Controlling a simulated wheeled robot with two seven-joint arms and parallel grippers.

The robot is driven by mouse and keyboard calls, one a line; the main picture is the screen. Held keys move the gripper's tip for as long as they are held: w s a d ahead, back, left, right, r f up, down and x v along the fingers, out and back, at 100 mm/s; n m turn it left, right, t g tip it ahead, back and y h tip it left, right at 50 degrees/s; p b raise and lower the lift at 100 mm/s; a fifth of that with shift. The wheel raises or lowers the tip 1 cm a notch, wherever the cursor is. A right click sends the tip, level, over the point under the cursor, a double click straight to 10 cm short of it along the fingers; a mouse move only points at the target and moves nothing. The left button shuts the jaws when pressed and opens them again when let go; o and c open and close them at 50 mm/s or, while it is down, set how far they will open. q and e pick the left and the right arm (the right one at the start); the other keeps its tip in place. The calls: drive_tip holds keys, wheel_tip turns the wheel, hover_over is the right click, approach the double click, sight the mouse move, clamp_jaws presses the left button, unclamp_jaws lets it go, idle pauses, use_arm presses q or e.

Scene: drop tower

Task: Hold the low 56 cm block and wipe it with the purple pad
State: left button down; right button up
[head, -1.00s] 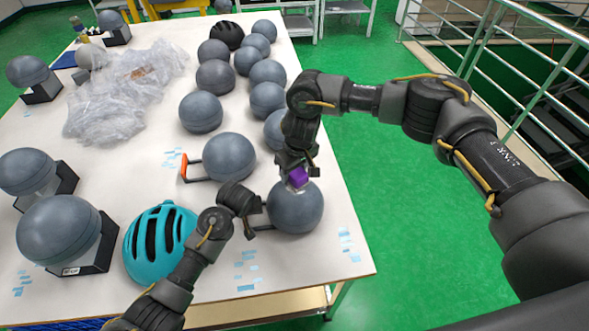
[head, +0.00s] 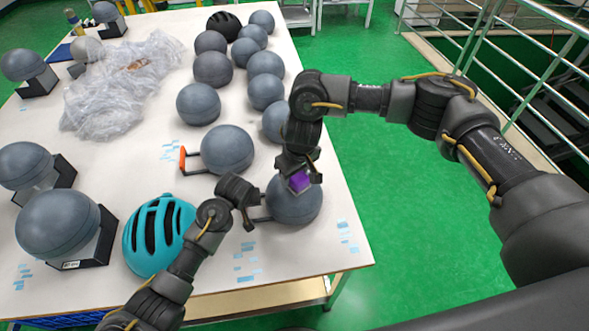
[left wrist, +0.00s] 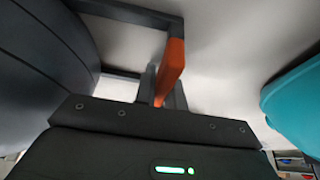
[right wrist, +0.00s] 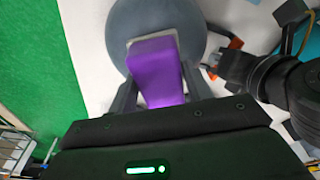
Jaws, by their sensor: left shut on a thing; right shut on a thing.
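The block is a grey ball-shaped piece (head: 294,206) at the table's near right edge, with a dark bracket handle on its left. My left gripper (head: 252,208) is shut on this handle; the left wrist view shows its orange grip (left wrist: 171,68) between the fingers. The ball fills the left of that view (left wrist: 38,70). My right gripper (head: 298,172) is shut on the purple pad (head: 300,182), over the ball's top. In the right wrist view the pad (right wrist: 155,70) overlaps the ball (right wrist: 125,25). I cannot tell whether it presses on the surface.
Another grey ball with an orange handle (head: 227,150) stands just behind. A teal helmet (head: 158,235) is left of my left arm. Several grey balls, a black helmet (head: 224,25) and crumpled plastic (head: 120,85) cover the table. Green floor (head: 400,230) is open at right.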

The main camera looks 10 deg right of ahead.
drive_tip(key=shift+s, duration=1.25)
drive_tip(key=shift+w, duration=0.2)
drive_tip(key=shift+w+r, duration=0.1)
drive_tip(key=shift+w, duration=0.85)
drive_tip(key=shift+w+d+f, duration=0.1)
drive_tip(key=shift+w+f, duration=0.1)
drive_tip(key=shift+w, duration=0.9)
drive_tip(key=shift+w+r, duration=0.1)
drive_tip(key=shift+w, duration=1)
drive_tip(key=shift+r, duration=3.55)
drive_tip(key=shift+f, duration=0.1)
drive_tip(key=shift+f, duration=2.5)
